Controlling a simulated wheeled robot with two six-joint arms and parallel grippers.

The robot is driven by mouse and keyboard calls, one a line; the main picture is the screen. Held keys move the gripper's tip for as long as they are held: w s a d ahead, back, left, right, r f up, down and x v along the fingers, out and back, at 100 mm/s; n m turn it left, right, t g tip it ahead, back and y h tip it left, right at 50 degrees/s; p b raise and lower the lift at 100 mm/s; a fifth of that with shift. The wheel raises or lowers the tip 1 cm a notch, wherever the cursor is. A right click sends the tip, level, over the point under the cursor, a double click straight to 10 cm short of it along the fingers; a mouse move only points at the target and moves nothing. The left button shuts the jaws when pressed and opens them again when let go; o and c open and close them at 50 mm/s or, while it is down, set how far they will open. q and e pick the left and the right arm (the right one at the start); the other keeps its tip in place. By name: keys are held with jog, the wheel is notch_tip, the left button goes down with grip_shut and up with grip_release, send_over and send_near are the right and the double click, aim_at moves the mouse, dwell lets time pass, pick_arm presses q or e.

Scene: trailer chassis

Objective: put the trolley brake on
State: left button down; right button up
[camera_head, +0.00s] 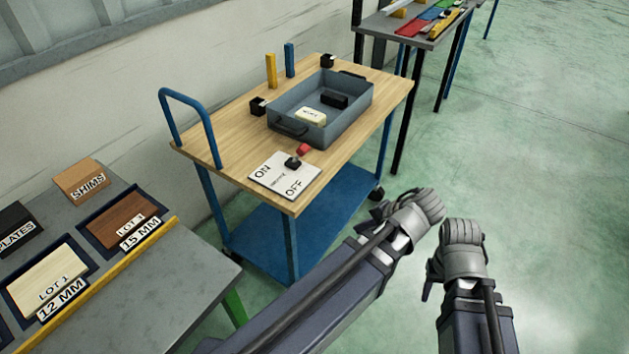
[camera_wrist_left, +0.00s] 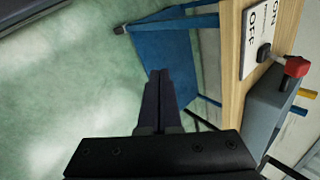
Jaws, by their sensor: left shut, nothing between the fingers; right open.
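The trolley (camera_head: 235,133) has a wooden top, a blue lower shelf and a blue push handle. A white brake plate (camera_head: 272,185) lettered ON and OFF lies at its near corner; it also shows in the left wrist view (camera_wrist_left: 247,62). A black pivot (camera_head: 292,163) sits on the plate, with a red lever knob (camera_head: 304,149) beyond it, towards the tray. I cannot tell which word the lever points to. My left gripper (camera_head: 428,200) is shut and empty, right of the trolley and apart from it. My right gripper (camera_head: 462,232) is open and empty, further right.
A grey tray (camera_head: 352,122) with a white block and a black block stands on the trolley. Yellow (camera_head: 271,70) and blue (camera_head: 290,59) posts stand behind it. A grey table (camera_head: 190,280) with lot boards is at left. The floor at right is clear.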

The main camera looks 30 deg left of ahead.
pick_arm(q)
jog(key=w+a+f+n+y+b, duration=0.1)
jog(key=w+a+y+b, duration=0.6)
jog(key=y+b, duration=1)
jog(key=w+n+b, duration=0.1)
jog(key=w+b, duration=0.1)
jog(key=b, duration=0.8)
jog(key=shift+w+a+f+n+b, duration=0.2)
jog(key=shift+a+f+n+b, duration=0.1)
jog(key=shift+a, duration=0.1)
pick_arm(e)
notch_tip(320, 180, down, 30)
jog(key=shift+f, duration=0.25)
pick_arm(q)
jog(key=p, duration=0.7)
send_near(300, 155)
jog(key=a+r, duration=0.1)
jog(key=w+a+r, duration=0.1)
jog(key=a+r, duration=0.1)
jog(key=shift+w+a, duration=0.15)
jog(key=shift+a, duration=0.05)
jog(key=shift+w+a+r, duration=0.1)
jog(key=shift+a+r, duration=0.15)
jog(key=shift+a, duration=0.4)
pick_arm(e)
notch_tip(300, 155, up, 7)
jog(key=shift+d, duration=0.1)
